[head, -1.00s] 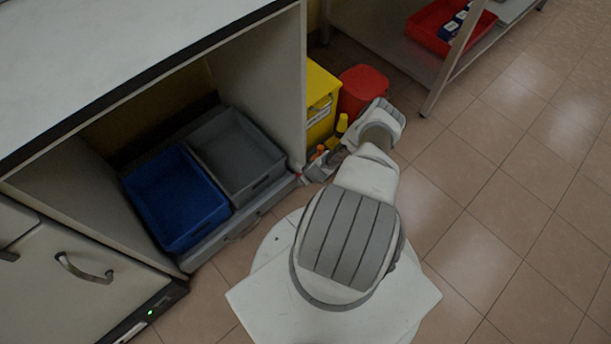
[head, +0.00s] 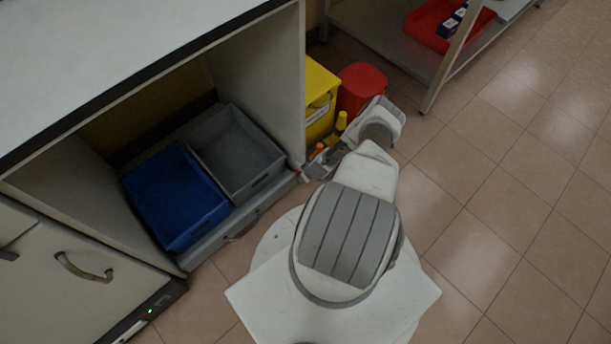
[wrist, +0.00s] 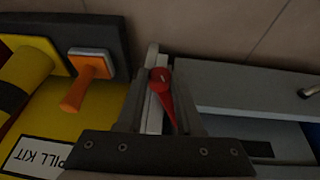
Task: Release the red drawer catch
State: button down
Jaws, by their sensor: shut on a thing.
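The red drawer catch (wrist: 162,82) is a small tapered lever with a round pivot end, seen in the middle of the wrist view. My gripper (wrist: 163,100) is shut on it, with a finger on either side. The catch sits at the end of the grey drawer (wrist: 235,95). In the head view the drawer front (head: 232,232) runs along the cabinet floor and looks closed. My gripper (head: 308,169) is at the drawer's right end there, and the catch is mostly hidden.
A blue crate (head: 175,200) and a grey crate (head: 240,155) sit on the drawer inside the cabinet. A yellow spill kit box (wrist: 95,120) with an orange-handled tool (wrist: 83,88) stands close beside my gripper. A red bin (head: 362,82) is behind. Open floor lies right.

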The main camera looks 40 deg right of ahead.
jog(key=shift+w+d+m+y, duration=0.1)
jog(key=shift+d+m+y, duration=0.1)
jog(key=shift+y, duration=0.8)
jog(key=shift+w+d+m+y, duration=0.1)
jog(key=shift+d+m+y, duration=0.1)
jog(key=shift+y, duration=0.8)
jog(key=c, duration=0.6)
grip_release()
jog(key=shift+s, duration=0.1)
jog(key=shift+o, duration=0.2)
jog(key=p+v, duration=0.7)
jog(key=v, duration=1)
jog(key=shift+r, duration=0.25)
jog(key=shift+d, duration=0.15)
